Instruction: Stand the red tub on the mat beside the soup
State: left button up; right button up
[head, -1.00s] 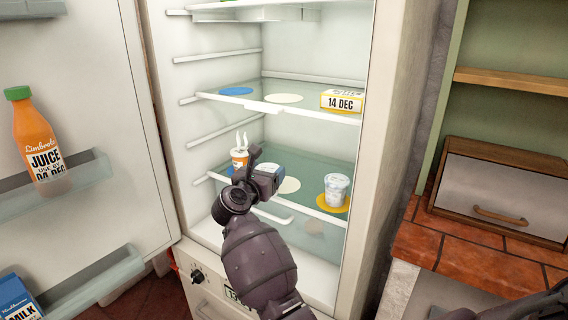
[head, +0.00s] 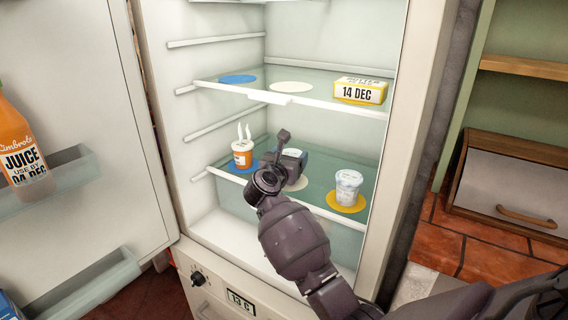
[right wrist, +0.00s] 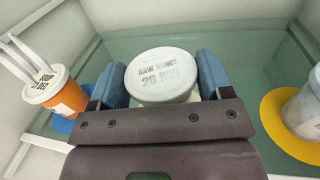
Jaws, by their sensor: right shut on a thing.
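My right gripper (head: 286,153) is shut on a tub (right wrist: 162,74) with a white lid reading "RAW MINCE 28 NOV". The tub is upright between the two blue fingers; its side is mostly hidden, so I cannot see its red. The orange and white soup cup (head: 243,154), also in the right wrist view (right wrist: 55,92), stands on a blue mat (head: 240,169) to the left. A white mat (head: 296,184) shows partly behind and below my gripper on the same glass shelf. I cannot tell whether the tub touches it. My left gripper is not in view.
A white pot (head: 348,187) stands on a yellow mat (head: 346,208) to the right. The upper shelf (head: 320,98) holds a butter pack (head: 360,90) and bare blue and white mats. The fridge door with juice (head: 22,150) stands open at left.

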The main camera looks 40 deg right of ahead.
jog(key=shift+f, duration=0.7)
jog(key=shift+a, duration=0.1)
jog(key=shift+r, duration=0.2)
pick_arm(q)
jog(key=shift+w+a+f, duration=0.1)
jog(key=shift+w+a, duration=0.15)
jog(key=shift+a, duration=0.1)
pick_arm(e)
jog(key=shift+f, duration=0.2)
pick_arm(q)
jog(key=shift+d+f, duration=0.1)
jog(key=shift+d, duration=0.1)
pick_arm(e)
jog(key=o, duration=1)
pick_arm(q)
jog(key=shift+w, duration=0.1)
